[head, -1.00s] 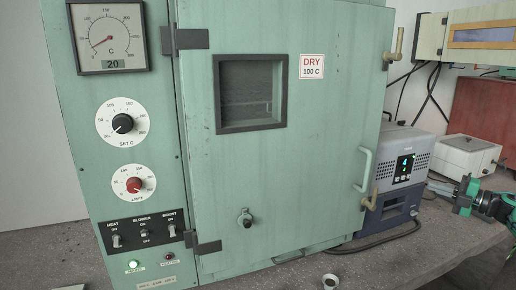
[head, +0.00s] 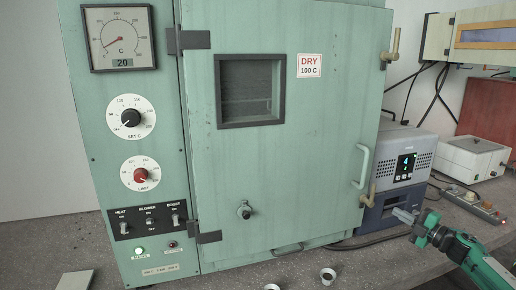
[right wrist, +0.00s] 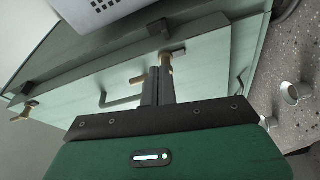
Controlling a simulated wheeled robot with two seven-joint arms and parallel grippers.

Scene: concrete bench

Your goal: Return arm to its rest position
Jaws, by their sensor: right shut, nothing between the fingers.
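My right gripper (head: 406,214) is in the head view at the lower right, in front of the grey-blue unit, its fingers pointing left. It is shut and empty. I cannot tell the gap to the latch. The oven door looks shut, with a pale handle (head: 363,161) and brass latches on its right edge. My left gripper is in neither view.
The grey-blue unit (head: 408,165) with a lit display stands right of the oven. A white box (head: 470,158) and a power strip (head: 474,205) lie farther right. Small cups (head: 328,276) stand on the concrete bench at the front. Bench front right holds my arm.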

